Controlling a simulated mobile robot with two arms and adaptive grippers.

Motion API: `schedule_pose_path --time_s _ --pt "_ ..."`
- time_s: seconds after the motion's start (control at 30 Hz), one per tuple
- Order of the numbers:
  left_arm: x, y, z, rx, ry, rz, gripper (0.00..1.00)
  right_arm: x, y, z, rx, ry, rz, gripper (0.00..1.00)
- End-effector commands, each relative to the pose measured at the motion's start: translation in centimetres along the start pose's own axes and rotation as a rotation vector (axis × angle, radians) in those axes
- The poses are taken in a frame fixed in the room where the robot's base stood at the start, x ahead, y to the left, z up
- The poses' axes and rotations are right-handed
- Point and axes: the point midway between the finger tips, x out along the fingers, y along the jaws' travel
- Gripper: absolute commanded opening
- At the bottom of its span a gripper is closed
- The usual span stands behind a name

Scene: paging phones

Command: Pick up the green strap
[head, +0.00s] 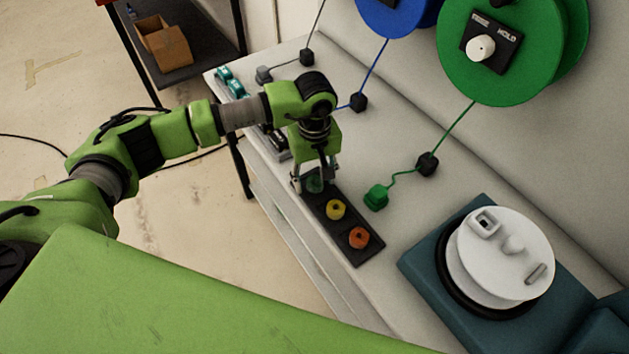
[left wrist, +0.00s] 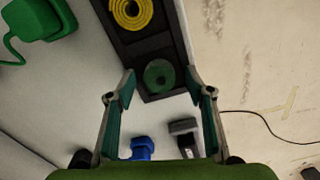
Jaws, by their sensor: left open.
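The green strap (head: 315,186) is a small dark green roll in the far end of a black tray (head: 373,253). The strap is partly hidden by the gripper in the head view. I cannot tell how far the fingertips are above the tray. My right gripper is not in view.
A yellow roll (head: 336,209) and an orange roll (head: 359,238) share the tray. A green block (head: 376,198) on a cord lies right of it. A white round device (head: 500,250) sits on a teal base. The bench's front edge is close left of the tray.

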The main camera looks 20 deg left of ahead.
Motion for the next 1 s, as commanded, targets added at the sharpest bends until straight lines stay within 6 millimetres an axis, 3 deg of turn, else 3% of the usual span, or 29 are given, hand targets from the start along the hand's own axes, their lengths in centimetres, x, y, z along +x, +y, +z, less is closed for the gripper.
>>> schedule_pose_path --time_s 0.07,0.17,0.2,0.67,0.87,1.0 --pt "0.0 0.0 0.0 0.0 0.0 0.0 0.46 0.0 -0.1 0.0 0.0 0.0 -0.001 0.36" --pt "0.0 0.0 0.0 0.0 0.0 0.0 0.2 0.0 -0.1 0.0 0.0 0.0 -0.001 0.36" --pt "0.0 0.0 0.0 0.0 0.0 0.0 0.18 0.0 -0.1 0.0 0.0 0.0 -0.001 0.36" --pt "-0.6 0.1 -0.1 -0.001 0.001 0.002 0.18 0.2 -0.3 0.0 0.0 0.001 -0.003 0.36" --pt "-3.0 0.1 -0.1 0.0 0.002 0.004 0.18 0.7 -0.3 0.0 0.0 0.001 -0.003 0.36" --pt "-5.6 -0.3 2.1 0.006 0.004 0.006 0.18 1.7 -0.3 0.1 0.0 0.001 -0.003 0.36"
